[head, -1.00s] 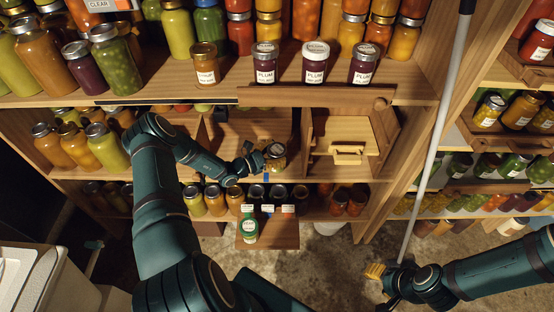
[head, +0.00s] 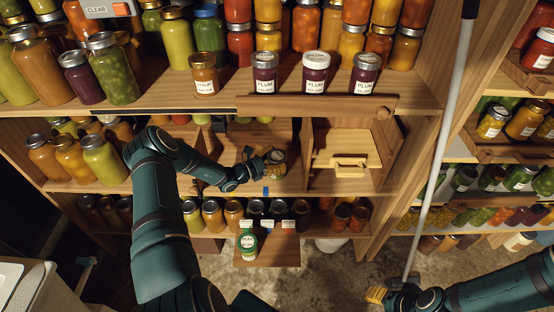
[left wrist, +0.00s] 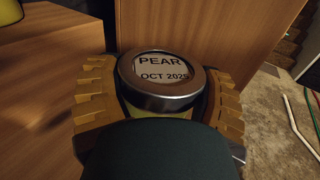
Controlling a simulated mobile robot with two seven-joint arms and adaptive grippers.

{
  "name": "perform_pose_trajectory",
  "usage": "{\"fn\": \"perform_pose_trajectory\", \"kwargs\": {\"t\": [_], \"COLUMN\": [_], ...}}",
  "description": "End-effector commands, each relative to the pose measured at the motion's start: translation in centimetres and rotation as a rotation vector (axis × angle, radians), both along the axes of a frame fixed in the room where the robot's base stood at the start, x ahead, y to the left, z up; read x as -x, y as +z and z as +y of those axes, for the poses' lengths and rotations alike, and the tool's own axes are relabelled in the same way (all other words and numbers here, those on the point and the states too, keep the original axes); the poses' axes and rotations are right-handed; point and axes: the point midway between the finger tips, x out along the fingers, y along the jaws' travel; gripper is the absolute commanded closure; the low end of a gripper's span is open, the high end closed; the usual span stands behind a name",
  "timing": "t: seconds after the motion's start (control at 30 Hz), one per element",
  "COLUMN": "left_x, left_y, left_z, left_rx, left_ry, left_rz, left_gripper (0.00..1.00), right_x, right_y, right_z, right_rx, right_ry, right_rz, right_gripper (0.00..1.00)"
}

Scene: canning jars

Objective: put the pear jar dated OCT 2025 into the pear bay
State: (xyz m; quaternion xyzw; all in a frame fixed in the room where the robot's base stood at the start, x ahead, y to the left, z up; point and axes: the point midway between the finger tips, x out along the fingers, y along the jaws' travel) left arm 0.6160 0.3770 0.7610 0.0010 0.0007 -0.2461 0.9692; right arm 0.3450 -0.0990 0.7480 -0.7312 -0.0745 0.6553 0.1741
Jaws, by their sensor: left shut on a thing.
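The pear jar (head: 277,156) has a silver lid. In the left wrist view its lid (left wrist: 163,80) reads PEAR, OCT 2025. My left gripper (head: 272,165) is shut on this jar inside the open middle bay (head: 225,138) of the shelf. Its yellow ridged fingers (left wrist: 160,98) lie on both sides of the jar just below the lid. The lower jar is hidden, so I cannot tell whether it touches the shelf. No pear sign on a bay is readable. My right gripper (head: 376,295) is low at the right, by a pale pole; its opening is unclear.
Plum jars (head: 315,75) line the shelf above. A wooden drawer-like box (head: 346,162) stands to the right of the bay. A pale pole (head: 440,150) leans at the right.

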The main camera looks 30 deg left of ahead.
Motion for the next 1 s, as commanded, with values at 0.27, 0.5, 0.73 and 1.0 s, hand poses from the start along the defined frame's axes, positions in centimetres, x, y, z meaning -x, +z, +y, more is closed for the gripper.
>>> {"fn": "perform_pose_trajectory", "kwargs": {"t": [0.27, 0.5, 0.73, 1.0], "left_x": [-0.04, -0.04, -0.04, -0.03], "left_y": [0.06, -0.26, -0.57, -0.6], "left_z": [-0.01, -0.01, 0.0, 0.0], "left_rx": [0.0, 0.0, 0.0, 0.0], "left_ry": [0.0, 0.0, 0.0, 0.0], "left_rz": [-0.002, -0.002, -0.002, -0.001], "left_gripper": [0.73, 0.73, 0.73, 0.0], "right_x": [-0.02, -0.01, -0.01, -0.01], "right_y": [-0.03, -0.3, -0.56, -0.54], "right_z": [0.0, -0.01, -0.01, 0.0], "right_rx": [0.0, 0.0, 0.0, 0.0], "right_ry": [0.0, 0.0, 0.0, 0.0], "right_rz": [0.0, 0.0, 0.0, 0.0], "right_gripper": [0.53, 0.53, 0.53, 0.53]}}
